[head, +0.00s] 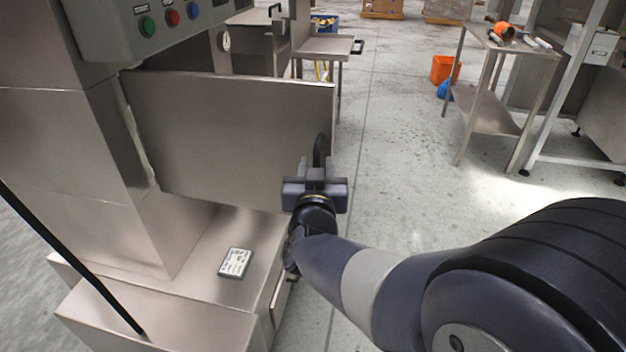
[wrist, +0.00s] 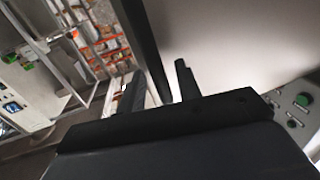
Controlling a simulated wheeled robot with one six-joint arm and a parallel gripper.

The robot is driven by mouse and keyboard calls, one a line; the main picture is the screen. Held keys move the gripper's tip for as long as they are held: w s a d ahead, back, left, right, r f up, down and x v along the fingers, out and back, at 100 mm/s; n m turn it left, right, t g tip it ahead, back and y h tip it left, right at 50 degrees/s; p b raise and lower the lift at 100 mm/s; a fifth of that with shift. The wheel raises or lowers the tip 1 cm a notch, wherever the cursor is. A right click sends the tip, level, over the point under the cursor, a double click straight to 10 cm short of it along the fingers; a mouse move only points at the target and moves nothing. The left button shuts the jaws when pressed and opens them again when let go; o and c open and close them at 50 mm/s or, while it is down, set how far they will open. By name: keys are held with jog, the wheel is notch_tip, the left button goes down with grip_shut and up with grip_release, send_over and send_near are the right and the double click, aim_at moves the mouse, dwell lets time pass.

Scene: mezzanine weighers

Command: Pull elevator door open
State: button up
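The elevator door (head: 235,135) is a flat brushed-metal panel beside the metal column. It juts out to the right over the low metal base, with a pale strip along its left edge. A black handle (head: 320,150) stands at its right end. My gripper (head: 317,172) is at this handle; its fingers are mostly hidden in the head view. In the wrist view, a dark bar, seemingly the handle (wrist: 144,40), runs between the two fingers of my gripper (wrist: 160,88), with little gap on either side. The pale door surface (wrist: 225,45) fills the upper right there.
A control box with coloured buttons (head: 170,18) overhangs the door at upper left. A small labelled plate (head: 235,262) lies on the base (head: 150,320). A metal table (head: 490,110) and an orange bin (head: 445,69) stand at right. The floor (head: 400,150) between is clear.

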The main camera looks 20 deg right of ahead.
jog(key=p+v, duration=0.2)
jog(key=v, duration=0.7)
jog(key=shift+s, duration=0.4)
jog(key=shift+a, duration=0.15)
jog(key=shift+w, duration=0.15)
jog(key=shift+b+x, duration=1.15)
jog(key=shift+x, duration=4.15)
